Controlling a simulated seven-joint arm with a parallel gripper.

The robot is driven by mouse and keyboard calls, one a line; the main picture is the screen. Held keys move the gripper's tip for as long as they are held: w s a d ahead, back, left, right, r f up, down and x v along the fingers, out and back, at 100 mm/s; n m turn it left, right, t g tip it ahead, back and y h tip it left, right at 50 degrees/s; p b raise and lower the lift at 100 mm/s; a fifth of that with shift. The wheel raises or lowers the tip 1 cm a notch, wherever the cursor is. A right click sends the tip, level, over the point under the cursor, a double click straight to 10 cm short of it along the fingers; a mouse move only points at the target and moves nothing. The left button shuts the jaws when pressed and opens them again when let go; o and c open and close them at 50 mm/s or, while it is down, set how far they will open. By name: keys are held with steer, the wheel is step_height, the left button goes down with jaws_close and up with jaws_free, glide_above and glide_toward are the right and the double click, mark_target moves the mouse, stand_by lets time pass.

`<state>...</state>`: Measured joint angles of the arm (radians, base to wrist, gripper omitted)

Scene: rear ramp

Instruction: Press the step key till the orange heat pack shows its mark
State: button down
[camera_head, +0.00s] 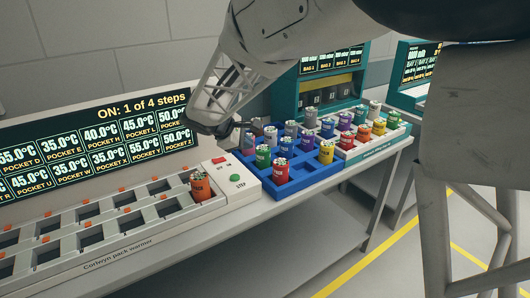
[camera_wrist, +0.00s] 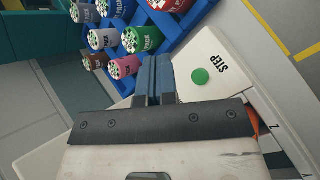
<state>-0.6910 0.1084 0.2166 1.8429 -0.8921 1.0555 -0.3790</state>
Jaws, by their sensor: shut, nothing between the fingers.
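The orange heat pack (camera_head: 200,187) stands upright in the end pocket of the pack warmer (camera_head: 110,262). I cannot make out a mark on it. The green step key (camera_head: 235,177), labelled STEP, sits on the white panel at the warmer's right end. The step key shows in the wrist view (camera_wrist: 200,76), to the right of the fingers. My gripper (camera_head: 238,126) is above and behind the panel in the head view. Its fingers (camera_wrist: 151,62) are shut and empty, apart from the key. The display (camera_head: 100,152) reads "ON: 1 of 4 steps".
A red key (camera_head: 219,160) lies behind the step key. A blue tray (camera_head: 309,182) with several coloured packs adjoins the panel. A white rack (camera_head: 372,151) with more packs stands right of it. A teal cabinet (camera_head: 284,103) rises behind. Most warmer pockets are empty.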

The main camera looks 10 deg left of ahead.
steer(key=n, duration=0.1)
glide_above(235, 178)
steer(key=shift+w+f+t, duration=0.15)
steer(key=shift+f+t, duration=0.25)
steer(key=shift+f, duration=0.2)
steer(key=shift+f, duration=0.2)
steer(key=shift+f, duration=4.2)
steer(key=shift+f, duration=0.85)
steer(key=shift+r, duration=0.85)
steer(key=shift+r, duration=2.5)
